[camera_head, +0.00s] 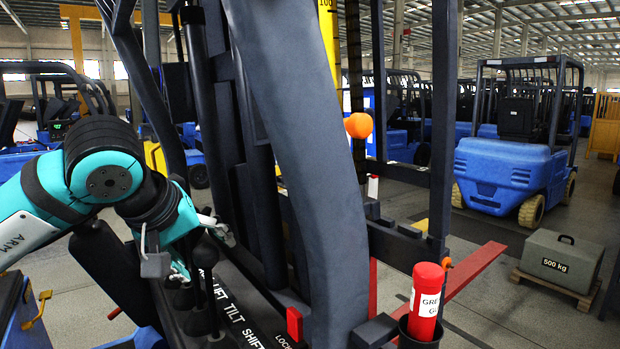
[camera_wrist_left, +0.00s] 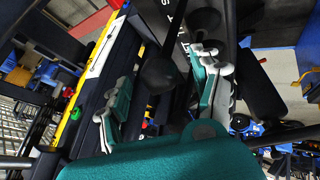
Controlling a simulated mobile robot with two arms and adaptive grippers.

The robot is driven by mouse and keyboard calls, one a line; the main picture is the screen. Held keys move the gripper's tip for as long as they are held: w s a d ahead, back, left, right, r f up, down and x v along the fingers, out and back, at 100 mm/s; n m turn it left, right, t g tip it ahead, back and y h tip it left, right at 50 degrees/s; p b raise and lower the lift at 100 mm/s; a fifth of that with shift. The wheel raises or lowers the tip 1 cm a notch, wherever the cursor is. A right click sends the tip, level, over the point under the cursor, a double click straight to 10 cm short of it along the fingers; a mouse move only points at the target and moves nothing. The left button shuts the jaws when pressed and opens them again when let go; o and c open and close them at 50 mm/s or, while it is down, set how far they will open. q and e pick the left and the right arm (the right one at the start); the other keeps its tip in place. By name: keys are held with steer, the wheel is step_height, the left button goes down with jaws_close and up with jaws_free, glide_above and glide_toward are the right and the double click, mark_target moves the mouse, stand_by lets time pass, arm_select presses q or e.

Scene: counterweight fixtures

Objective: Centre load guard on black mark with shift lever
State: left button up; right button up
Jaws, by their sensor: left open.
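The dark metal frame that appears to be the load guard (camera_head: 441,130) stands upright beyond the thick mast-side pillar, which hides part of it. I cannot make out the black mark. Black lever knobs (camera_head: 205,256) stand at lower left beside LIFT, TILT and SHIFT labels; I cannot tell which is the shift lever. My left gripper (camera_head: 186,258) is open at these levers. In the left wrist view its fingers (camera_wrist_left: 165,80) are apart, with a dark knob (camera_wrist_left: 157,76) showing between and beyond them; contact cannot be told. My right gripper is not in view.
A slanted dark pillar (camera_head: 300,150) stands just right of my left gripper. A red cylinder (camera_head: 426,300) sits in a holder at front right. An orange ball (camera_head: 358,125), a red fork (camera_head: 470,275), a 500 kg block (camera_head: 560,262) and a blue forklift (camera_head: 510,165) lie beyond.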

arm_select(q)
steer(key=p+v, duration=0.3)
steer(key=v, duration=0.7)
stand_by(0.4)
